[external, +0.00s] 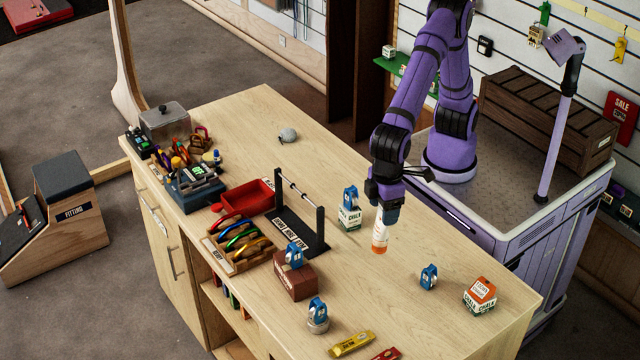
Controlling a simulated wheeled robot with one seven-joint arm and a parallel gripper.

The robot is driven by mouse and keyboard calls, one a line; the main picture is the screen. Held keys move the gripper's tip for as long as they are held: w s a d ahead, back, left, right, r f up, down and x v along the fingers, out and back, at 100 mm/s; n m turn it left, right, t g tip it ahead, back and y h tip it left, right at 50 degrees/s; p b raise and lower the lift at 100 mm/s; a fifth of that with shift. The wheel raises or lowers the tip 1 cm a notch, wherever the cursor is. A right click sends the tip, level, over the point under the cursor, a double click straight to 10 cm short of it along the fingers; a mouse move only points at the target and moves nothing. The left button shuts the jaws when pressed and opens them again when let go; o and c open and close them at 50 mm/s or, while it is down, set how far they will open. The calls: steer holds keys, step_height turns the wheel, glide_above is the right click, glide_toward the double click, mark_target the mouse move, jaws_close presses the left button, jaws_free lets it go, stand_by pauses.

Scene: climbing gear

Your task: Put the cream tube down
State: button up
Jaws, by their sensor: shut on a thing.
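The cream tube (380,235) is white with an orange lower end and points downward, roughly upright. My gripper (382,208) is shut on its upper part, above the right half of the wooden counter (440,325). Whether the tube's lower end touches the counter or hangs just above it, I cannot tell. The fingers are partly hidden by the wrist and are small in this view.
A chalk box with a blue device (350,208) stands close left of the tube. A black stand (315,235) is farther left. A blue device (428,277) and an orange-topped chalk box (480,294) stand to the right. Bare counter lies around the tube's front side.

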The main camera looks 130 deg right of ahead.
steer(key=s+d+m, duration=0.2)
steer(key=d+m, duration=0.1)
steer(key=d, duration=0.5)
steer(key=s+d+m, duration=0.2)
steer(key=d, duration=0.6)
steer(key=s+d+f+m, duration=0.2)
steer(key=s+d+m, duration=0.8)
steer(key=s+d, duration=0.85)
step_height(320, 180, down, 9)
steer(key=w+d+f, duration=0.2)
steer(key=w, duration=0.5)
steer(key=w+d+f, duration=0.3)
steer(key=w, duration=0.5)
steer(key=shift+w+d+f, duration=0.15)
steer(key=shift+w, duration=0.05)
steer(key=shift+f, duration=0.2)
steer(key=o, duration=1.2)
